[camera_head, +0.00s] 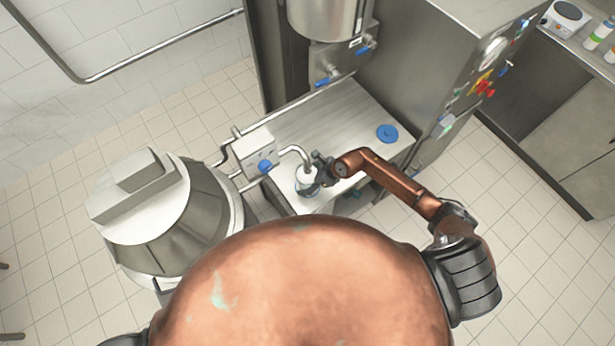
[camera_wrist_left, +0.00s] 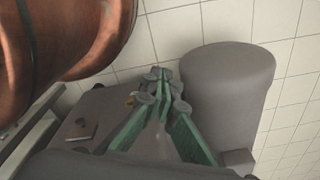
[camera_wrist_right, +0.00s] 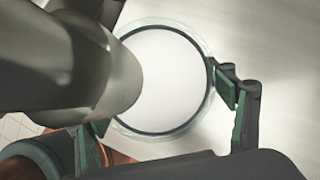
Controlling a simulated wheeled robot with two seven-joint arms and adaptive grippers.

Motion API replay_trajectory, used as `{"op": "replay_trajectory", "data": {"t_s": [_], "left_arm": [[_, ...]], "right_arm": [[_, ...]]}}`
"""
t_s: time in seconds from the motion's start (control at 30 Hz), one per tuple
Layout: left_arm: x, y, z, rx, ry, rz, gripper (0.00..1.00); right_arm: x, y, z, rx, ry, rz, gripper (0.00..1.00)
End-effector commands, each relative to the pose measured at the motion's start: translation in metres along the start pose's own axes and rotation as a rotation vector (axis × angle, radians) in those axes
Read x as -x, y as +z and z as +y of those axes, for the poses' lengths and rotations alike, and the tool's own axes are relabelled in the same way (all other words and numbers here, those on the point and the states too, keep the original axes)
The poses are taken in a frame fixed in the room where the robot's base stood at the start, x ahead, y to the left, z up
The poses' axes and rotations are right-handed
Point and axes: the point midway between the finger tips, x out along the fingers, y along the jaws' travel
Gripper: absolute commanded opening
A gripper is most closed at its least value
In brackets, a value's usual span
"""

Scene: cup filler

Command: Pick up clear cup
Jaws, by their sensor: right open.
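The clear cup (camera_head: 307,188) stands upright on the steel worktop under the bent spout, with something white inside. In the right wrist view, its round rim and white contents (camera_wrist_right: 178,85) show from above, partly hidden by the grey spout. My right gripper (camera_head: 322,170) is open at the cup's right side. In the right wrist view its green-padded fingers (camera_wrist_right: 168,118) lie on either side of the cup; whether they touch it is unclear. My left gripper (camera_wrist_left: 168,82) is away from the cup, its tips close together, with nothing visible between them.
The spout (camera_head: 296,151) hangs directly over the cup from the white filler box (camera_head: 258,150). A blue disc (camera_head: 387,133) lies on the worktop (camera_head: 340,112). A large steel vessel (camera_head: 180,205) stands at the left. The worktop behind the cup is clear.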

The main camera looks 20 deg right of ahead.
Motion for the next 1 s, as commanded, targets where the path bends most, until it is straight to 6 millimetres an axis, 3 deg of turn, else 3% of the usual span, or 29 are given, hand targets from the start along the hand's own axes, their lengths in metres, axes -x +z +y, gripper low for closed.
{"op": "replay_trajectory", "data": {"t_s": [0.27,1.0], "left_arm": [[0.0000,-0.0123,-0.0010,-0.002,-0.001,0.017,0.00],[0.0000,-0.0063,-0.0008,-0.001,-0.001,0.009,0.00]], "right_arm": [[-0.0019,-0.0012,-0.0011,-0.001,-0.003,0.000,0.75],[-0.0016,-0.0011,-0.0009,-0.001,-0.002,0.000,0.24]]}}
